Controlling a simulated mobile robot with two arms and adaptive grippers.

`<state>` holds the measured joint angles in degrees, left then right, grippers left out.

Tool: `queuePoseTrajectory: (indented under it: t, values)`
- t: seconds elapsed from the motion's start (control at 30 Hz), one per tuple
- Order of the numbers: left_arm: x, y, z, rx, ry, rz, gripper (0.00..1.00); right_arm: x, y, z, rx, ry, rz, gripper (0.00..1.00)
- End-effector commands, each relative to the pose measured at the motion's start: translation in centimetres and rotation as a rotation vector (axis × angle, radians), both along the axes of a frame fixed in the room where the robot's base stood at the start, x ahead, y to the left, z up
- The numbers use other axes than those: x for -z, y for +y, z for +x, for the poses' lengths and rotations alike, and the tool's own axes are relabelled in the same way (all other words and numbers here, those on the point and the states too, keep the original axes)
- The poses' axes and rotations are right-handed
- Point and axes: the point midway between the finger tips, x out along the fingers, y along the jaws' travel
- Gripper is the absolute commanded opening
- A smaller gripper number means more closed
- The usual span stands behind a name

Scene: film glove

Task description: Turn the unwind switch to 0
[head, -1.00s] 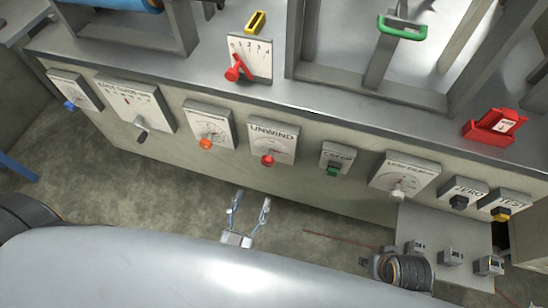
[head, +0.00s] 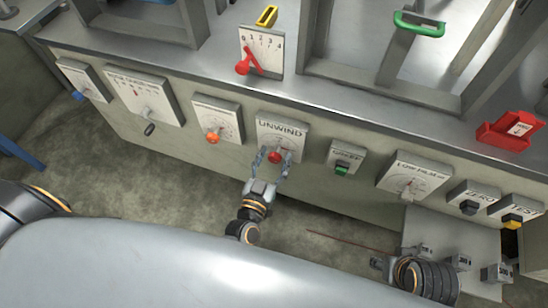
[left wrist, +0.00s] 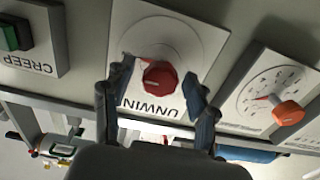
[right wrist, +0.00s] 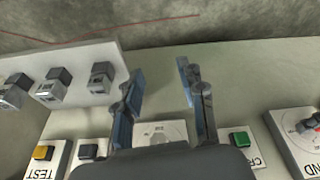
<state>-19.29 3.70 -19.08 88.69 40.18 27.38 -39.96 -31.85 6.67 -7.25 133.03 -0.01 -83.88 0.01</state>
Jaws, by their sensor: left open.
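The unwind switch is a red knob (head: 274,157) on a white dial plate marked UNWIND (head: 279,128), on the front of the machine. In the left wrist view the knob (left wrist: 160,78) shows with a red pointer at its upper left, the plate's lettering upside down. My left gripper (head: 273,160) is open, its fingers on either side of the knob. The left wrist view shows gaps between fingers and knob; contact is not visible. My right gripper (right wrist: 160,85) is open and empty, low on the right in front of the panel.
An orange knob (head: 213,137) sits left of the unwind plate and a green CREEP switch (head: 341,169) right of it. A low film dial (head: 412,178) and ZERO and TEST buttons are further right. A scale with a red lever (head: 250,62) stands above.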

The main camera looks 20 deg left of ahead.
Motion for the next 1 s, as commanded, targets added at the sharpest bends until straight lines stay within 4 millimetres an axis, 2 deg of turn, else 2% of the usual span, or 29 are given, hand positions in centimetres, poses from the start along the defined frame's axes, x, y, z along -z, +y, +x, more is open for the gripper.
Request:
queuePoseTrajectory:
  t: [0.07,0.33,0.37,0.73,1.0]
  values:
    - [0.0,0.0,0.0,0.0,0.0,0.0,0.58,0.0,0.0,0.0,0.0,0.0,0.0,0.4]
    - [0.0,0.0,0.0,0.0,0.0,0.0,0.05,0.0,0.0,0.0,0.0,-0.001,0.0,0.4]
    - [0.0,0.0,0.0,0.0,0.0,0.0,0.03,0.0,0.0,0.0,0.0,-0.001,-0.001,0.4]
    - [-0.1,0.0,0.0,0.0,0.001,-0.059,0.03,0.1,0.0,0.1,0.0,0.0,0.0,0.4]
    - [-0.1,0.1,0.0,0.001,0.007,-0.243,0.03,2.2,0.1,0.4,-0.003,0.011,0.0,0.4]
